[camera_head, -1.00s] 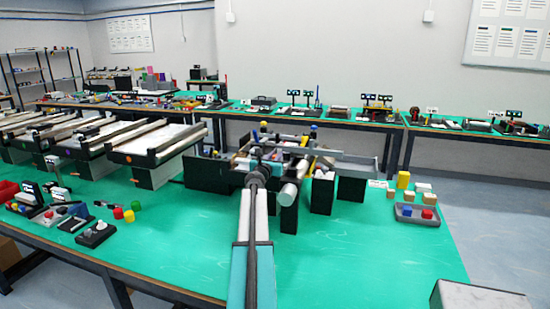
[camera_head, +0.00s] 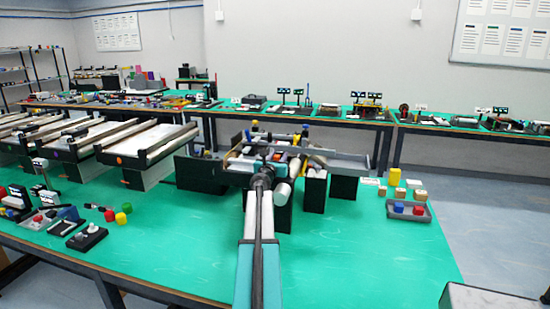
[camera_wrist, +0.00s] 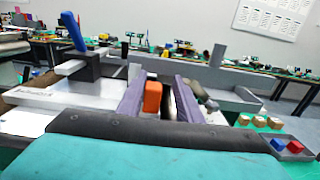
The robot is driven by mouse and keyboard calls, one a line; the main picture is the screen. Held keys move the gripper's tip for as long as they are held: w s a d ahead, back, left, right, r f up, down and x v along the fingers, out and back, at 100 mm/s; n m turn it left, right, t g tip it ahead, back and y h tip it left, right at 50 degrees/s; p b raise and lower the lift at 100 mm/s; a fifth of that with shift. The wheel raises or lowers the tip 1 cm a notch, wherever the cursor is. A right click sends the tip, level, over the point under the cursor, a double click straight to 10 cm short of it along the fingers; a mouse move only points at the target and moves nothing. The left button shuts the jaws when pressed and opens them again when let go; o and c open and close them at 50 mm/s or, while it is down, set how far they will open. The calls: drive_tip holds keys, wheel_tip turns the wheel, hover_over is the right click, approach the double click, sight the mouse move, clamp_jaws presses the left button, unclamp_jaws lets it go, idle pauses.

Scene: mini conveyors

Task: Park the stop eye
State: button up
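My gripper (camera_wrist: 158,92) reaches over the conveyor station; its two purple-grey fingers stand apart. An orange block (camera_wrist: 152,97) shows between them, nearer the left finger; I cannot tell whether either finger touches it. A blue lever-like piece (camera_wrist: 73,31) leans on a black block (camera_wrist: 82,68) on the station's left side, outside the fingers. I cannot tell which part is the stop eye. In the head view, my arm covers the front of the station (camera_head: 345,160) and the fingertips are hidden.
Other conveyors (camera_head: 150,142) stand to the left. Small devices lie front left. The green table front right is clear.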

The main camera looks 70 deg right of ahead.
drive_tip(key=shift+o, duration=0.3)
drive_tip(key=shift+s, duration=0.15)
drive_tip(key=shift+w, duration=0.3)
drive_tip(key=shift+a, duration=0.15)
drive_tip(key=shift+a, duration=0.4)
drive_tip(key=s+a+b, duration=0.1)
drive_tip(key=a, duration=1.1)
drive_tip(key=shift+s+a+b, duration=0.35)
drive_tip(key=shift+s+b, duration=0.05)
